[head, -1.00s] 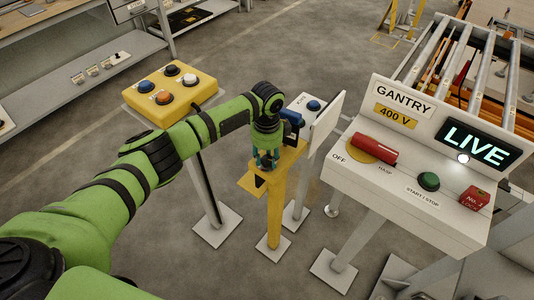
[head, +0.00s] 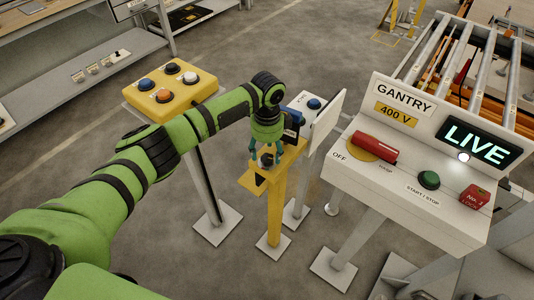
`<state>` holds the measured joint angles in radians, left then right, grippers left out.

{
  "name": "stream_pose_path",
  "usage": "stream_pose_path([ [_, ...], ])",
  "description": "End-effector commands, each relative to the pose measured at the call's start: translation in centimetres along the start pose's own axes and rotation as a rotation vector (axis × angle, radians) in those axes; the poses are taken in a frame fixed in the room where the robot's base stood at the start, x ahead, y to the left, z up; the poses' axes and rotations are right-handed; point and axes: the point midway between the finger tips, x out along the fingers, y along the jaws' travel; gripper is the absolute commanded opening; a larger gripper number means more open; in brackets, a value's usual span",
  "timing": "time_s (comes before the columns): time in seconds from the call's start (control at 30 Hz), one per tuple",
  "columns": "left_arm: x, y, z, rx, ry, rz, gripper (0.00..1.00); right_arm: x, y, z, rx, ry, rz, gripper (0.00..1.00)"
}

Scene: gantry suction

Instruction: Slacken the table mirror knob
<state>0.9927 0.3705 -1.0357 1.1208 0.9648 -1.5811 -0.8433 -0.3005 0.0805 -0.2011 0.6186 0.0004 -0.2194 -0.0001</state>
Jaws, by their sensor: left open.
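My left gripper (head: 266,153) comes in from the left on the green arm, pointing down. Its teal fingers are spread, with nothing held between them. A dark round knob (head: 266,160) sits on top of the yellow stand (head: 276,205), at or just below the fingertips. I cannot tell whether the fingers touch it. A pale upright panel (head: 328,121) stands to the right of the stand; whether it is the mirror is unclear. My right gripper is not in view.
A yellow box (head: 172,90) with several coloured buttons stands behind my left arm. A small box with a blue button (head: 313,104) is behind the gripper. At right, the gantry console (head: 410,200) has a red handle (head: 375,148) and a lit LIVE sign (head: 474,143).

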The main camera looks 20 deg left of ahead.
Motion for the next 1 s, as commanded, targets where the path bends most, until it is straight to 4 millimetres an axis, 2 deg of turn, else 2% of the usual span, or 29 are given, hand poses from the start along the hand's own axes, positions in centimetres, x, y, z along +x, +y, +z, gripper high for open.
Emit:
stream_pose_path([
  [0.2,-4.9,-0.1,0.0,0.0,0.001,-0.006,0.62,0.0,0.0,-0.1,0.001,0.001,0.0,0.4],
  [0.43,-8.7,-0.1,0.1,-0.001,-0.001,-0.003,0.62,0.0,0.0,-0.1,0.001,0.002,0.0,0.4],
  [0.63,-9.9,0.0,0.1,-0.001,-0.001,-0.001,0.62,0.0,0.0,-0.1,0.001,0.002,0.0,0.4],
  [1.0,-9.9,0.0,0.1,-0.001,-0.001,-0.001,0.62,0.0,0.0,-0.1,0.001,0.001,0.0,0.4],
])
